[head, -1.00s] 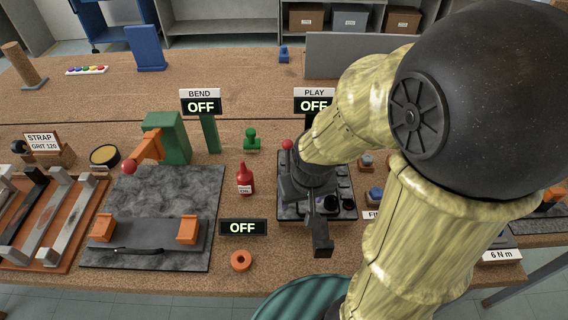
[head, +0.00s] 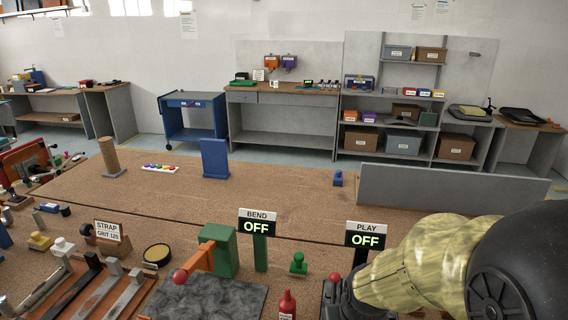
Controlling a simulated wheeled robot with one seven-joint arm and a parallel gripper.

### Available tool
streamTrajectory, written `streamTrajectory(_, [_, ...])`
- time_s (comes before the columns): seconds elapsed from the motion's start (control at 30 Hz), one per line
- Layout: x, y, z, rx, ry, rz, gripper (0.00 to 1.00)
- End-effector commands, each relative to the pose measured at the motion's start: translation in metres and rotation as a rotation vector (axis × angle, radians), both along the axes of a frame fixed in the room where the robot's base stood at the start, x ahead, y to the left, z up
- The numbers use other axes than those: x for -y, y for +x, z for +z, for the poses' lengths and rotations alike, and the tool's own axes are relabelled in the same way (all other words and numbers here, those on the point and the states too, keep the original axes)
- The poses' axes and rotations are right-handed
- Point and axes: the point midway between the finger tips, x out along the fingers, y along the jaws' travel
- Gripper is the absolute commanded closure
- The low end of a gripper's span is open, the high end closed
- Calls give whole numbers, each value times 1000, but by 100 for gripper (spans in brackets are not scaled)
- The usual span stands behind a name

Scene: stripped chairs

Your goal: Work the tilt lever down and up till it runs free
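The tilt lever cannot be told for certain. An orange arm (head: 201,258) with a red ball (head: 180,277) at its end sticks out of a green block (head: 220,250) by the BEND sign (head: 258,222), which reads OFF. Another red ball (head: 335,277) stands below the PLAY sign (head: 365,235), also OFF, just left of my arm. The dark body of my gripper (head: 352,303) shows at the bottom edge, close to that ball. Its fingers are below the picture, so I cannot see whether it is open or what it touches. The fixture under it is hidden too.
A grey stone slab (head: 210,296), a red bottle (head: 287,304) and a small green knob (head: 298,263) are left of my arm. A blue upright block (head: 215,158) and a wooden post (head: 108,155) stand farther back. A grey panel (head: 450,187) edges the bench.

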Motion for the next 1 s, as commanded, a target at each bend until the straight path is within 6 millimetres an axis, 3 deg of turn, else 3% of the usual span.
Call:
streamTrajectory(0.03, [0, 0, 11, 0, 0, 0, 36])
streamTrajectory(0.3, [0, 0, 9, 0, 0, 0, 36])
streamTrajectory(0.63, [0, 0, 8, 0, 0, 0, 100])
streamTrajectory(1.0, [0, 0, 9, 0, 0, 0, 100])
